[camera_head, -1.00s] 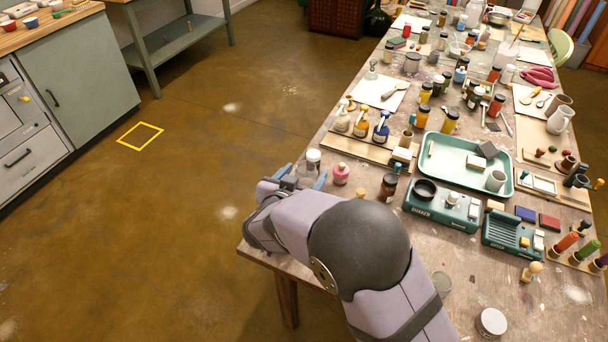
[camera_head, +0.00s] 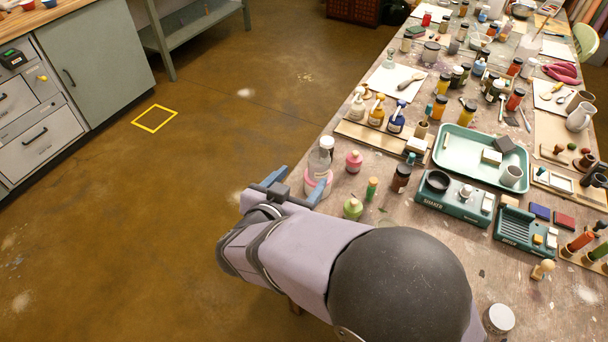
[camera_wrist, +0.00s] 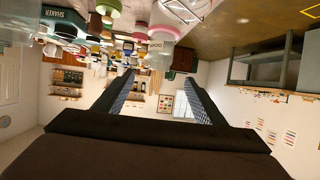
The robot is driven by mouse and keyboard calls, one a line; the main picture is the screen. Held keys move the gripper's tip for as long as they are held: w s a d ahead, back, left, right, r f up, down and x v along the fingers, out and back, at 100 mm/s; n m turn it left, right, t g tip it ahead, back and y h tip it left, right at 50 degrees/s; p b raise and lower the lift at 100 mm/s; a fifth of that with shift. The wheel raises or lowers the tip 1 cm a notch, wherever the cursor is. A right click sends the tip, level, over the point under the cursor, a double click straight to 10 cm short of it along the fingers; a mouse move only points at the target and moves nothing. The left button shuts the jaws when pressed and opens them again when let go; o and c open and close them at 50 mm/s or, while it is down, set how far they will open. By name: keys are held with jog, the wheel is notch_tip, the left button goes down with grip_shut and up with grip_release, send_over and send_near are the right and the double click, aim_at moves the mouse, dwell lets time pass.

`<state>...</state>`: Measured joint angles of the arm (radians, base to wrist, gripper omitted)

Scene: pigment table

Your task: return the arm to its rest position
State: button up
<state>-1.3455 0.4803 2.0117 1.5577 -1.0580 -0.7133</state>
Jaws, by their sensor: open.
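My gripper (camera_head: 297,183) is over the left edge of the worktable (camera_head: 520,290), its two blue fingers apart. It also shows in the wrist view (camera_wrist: 158,88), with nothing between the fingertips but the far wall. Close by the fingers in the head view stand a clear jar with a pink band (camera_head: 318,182) and a bottle (camera_head: 322,158); I cannot tell whether a finger touches the jar. My arm reaches in from the bottom right and hides part of the table's near edge.
A pink bottle (camera_head: 354,162), a green bottle (camera_head: 352,207) and a brown jar (camera_head: 401,178) stand right of my gripper. A teal tray (camera_head: 452,158) and a shaker (camera_head: 455,202) lie farther right. The floor left of the table is clear around a yellow square (camera_head: 155,118).

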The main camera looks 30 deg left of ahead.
dwell(0.5)
jog(key=shift+w+d+g+y, duration=0.1)
jog(key=shift+w+g+y, duration=0.2)
jog(key=shift+w, duration=0.15)
jog(key=s+d+f+g+h, duration=0.1)
jog(key=s+d+f+g, duration=0.25)
jog(key=d, duration=0.95)
jog(key=s+d+f+m+g, duration=0.1)
jog(key=s+d+f+g, duration=0.3)
jog(key=d, duration=0.9)
jog(key=s+d+f+g+h, duration=0.1)
jog(key=s+d+f+g, duration=0.3)
jog(key=d, duration=0.9)
notch_tip(320, 180, up, 28)
jog(key=w+g+p, duration=0.1)
jog(key=p, duration=2.4)
jog(key=shift+d, duration=0.2)
